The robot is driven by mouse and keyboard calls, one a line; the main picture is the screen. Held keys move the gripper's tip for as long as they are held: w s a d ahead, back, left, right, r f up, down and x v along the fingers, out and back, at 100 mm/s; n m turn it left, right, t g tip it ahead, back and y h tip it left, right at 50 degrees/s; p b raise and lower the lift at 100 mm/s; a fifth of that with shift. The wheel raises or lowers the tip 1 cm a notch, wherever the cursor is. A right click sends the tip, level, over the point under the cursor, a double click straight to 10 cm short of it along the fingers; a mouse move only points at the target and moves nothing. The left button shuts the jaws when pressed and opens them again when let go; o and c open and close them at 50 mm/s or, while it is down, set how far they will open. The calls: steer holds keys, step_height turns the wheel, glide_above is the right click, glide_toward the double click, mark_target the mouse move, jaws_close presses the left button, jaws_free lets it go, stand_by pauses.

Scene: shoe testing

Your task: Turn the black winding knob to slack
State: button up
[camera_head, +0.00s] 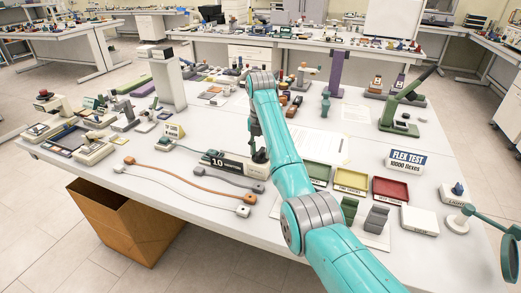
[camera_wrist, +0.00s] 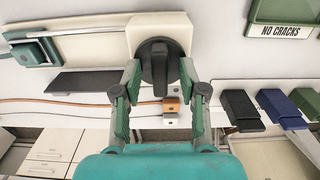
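The black winding knob (camera_wrist: 158,62) is in the upper middle of the wrist view. It is a round black disc with a raised grip bar that points straight up and down in the picture. It sits on a cream block (camera_wrist: 174,24) at the right end of a device with a teal clamp (camera_wrist: 34,52) at its left. My gripper (camera_wrist: 159,74) is open, with one fingertip on either side of the knob; I cannot tell whether they touch it.
An orange cable (camera_head: 178,178) and pale cables lie on the white table left of my arm. Green, yellow and red trays (camera_head: 390,189) and a FLEX TEST sign (camera_head: 408,160) stand to the right. A black strip (camera_wrist: 83,82) lies below the device.

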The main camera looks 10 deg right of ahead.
steer(key=shift+m, duration=0.3)
